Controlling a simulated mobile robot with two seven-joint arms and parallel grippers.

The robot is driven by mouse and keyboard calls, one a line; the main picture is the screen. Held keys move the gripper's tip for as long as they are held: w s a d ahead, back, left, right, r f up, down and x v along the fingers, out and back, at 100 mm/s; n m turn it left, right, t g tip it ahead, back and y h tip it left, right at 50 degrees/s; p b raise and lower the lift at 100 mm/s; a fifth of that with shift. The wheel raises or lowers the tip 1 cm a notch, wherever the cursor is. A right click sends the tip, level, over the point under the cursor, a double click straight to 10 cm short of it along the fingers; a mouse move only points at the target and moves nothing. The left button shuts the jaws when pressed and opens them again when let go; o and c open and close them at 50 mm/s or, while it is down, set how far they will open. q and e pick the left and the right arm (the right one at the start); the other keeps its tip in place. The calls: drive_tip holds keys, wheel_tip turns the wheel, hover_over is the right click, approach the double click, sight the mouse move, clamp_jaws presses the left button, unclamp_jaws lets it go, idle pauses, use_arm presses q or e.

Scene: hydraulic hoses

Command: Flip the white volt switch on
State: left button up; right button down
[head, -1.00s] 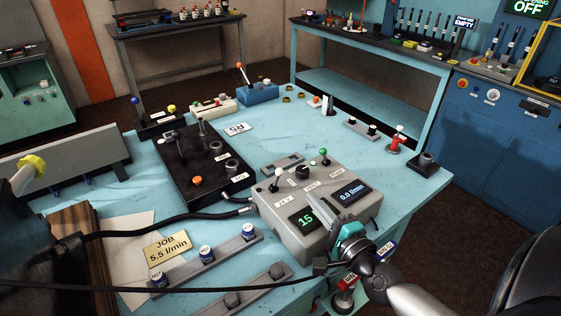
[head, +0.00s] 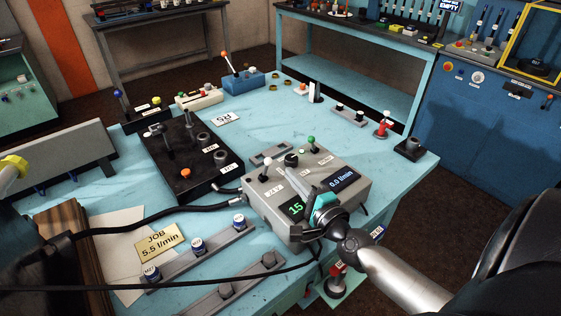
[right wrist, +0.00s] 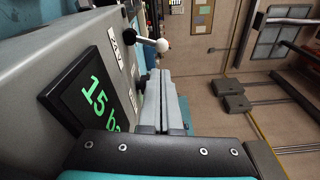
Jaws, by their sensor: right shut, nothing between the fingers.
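The white-tipped switch (head: 266,164) stands on the top of the grey control box (head: 262,212), beside a label that looks like 24 V. In the right wrist view the two fingers (right wrist: 160,73) lie together and point toward the lever, with a small gap visible. My left gripper is not seen.
The box also carries a green-tipped switch (head: 311,142), a black knob (head: 291,159), a green 15 display (head: 296,207) and a 0.0 l/min display (head: 343,181). A black valve block (head: 188,170) stands to the left. Black hoses (head: 150,215) cross the bench's left front.

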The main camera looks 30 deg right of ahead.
sight(267, 167)
drive_tip(key=shift+w+d+f, duration=0.1)
drive_tip(key=shift+w, duration=1.4)
drive_tip(key=shift+w+d, duration=0.1)
drive_tip(key=shift+w, duration=1.4)
drive_tip(key=shift+a+r+n+p, duration=0.35)
drive_tip(key=shift+a+n+p, duration=0.1)
drive_tip(key=shift+n, duration=0.55)
drive_tip(key=shift+a+r+n+t, duration=0.35)
drive_tip(key=shift+a+n, duration=0.15)
drive_tip(key=shift+n, duration=0.6)
drive_tip(key=a+n, duration=0.1)
drive_tip(key=n, duration=0.1)
drive_tip(key=a+n+p, duration=0.1)
drive_tip(key=n, duration=0.1)
drive_tip(key=shift+s+r, duration=0.15)
drive_tip(key=shift+s, duration=0.1)
